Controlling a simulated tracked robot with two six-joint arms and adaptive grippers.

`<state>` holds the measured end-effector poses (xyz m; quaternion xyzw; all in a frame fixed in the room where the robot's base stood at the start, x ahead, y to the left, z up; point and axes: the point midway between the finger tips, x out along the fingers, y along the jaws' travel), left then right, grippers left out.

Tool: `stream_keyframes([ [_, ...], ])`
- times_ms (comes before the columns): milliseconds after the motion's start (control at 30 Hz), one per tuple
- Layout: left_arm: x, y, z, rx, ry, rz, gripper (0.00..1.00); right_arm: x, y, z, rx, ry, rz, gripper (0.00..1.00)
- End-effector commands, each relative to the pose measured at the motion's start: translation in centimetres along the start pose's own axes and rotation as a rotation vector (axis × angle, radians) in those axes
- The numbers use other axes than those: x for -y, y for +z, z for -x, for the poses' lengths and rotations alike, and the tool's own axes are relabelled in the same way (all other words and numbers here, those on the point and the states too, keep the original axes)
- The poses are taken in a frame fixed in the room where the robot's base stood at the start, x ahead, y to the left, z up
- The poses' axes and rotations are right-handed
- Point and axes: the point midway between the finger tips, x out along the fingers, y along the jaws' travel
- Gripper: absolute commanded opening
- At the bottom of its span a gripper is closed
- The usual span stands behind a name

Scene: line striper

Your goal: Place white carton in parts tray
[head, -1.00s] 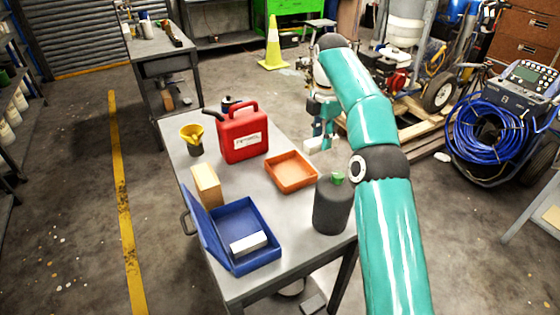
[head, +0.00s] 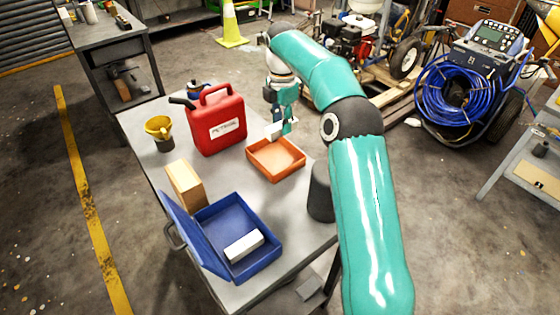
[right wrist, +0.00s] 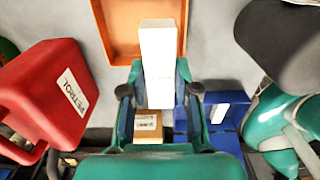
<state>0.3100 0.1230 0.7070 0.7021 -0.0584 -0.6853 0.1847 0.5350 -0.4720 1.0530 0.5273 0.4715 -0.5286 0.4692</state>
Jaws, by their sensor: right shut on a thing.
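My right gripper (head: 283,125) is shut on a white carton (head: 274,129), held at the far rim of the orange parts tray (head: 262,163) in the head view. In the right wrist view the carton (right wrist: 158,58) stands out between the fingers of the gripper (right wrist: 158,92), and its far part overlaps the tray (right wrist: 120,28). I cannot tell how high the carton is above the tray. The tray's visible floor is empty. My left gripper is not in view.
The table also holds a red petrol can (head: 218,125), a yellow funnel (head: 158,127), a tan box (head: 186,186) and an open blue case (head: 237,214) with another white box (head: 243,245) inside. A dark canister (head: 320,192) stands right of the tray, partly behind my arm.

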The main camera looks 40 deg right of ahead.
Motion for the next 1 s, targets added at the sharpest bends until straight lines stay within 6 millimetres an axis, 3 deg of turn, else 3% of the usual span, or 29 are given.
stream_keyframes([
  [33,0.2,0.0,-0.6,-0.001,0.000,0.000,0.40,0.1,-0.1,-1.8,-0.001,-0.005,0.001,0.00],
  [100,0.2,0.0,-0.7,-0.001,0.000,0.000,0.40,0.0,-0.1,-3.5,-0.002,-0.006,0.002,0.00],
  [300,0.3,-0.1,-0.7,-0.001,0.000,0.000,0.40,-0.1,-0.3,-7.5,-0.001,-0.003,0.005,0.00],
  [567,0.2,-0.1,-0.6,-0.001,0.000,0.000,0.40,-0.3,-0.3,-9.5,0.000,-0.002,0.005,0.00],
  [800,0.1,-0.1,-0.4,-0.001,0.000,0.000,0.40,-0.3,-0.3,-12.6,0.000,-0.002,0.006,0.00],
  [1000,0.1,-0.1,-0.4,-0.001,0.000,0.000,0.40,-0.3,-0.3,-13.0,0.000,0.000,0.006,0.00],
])
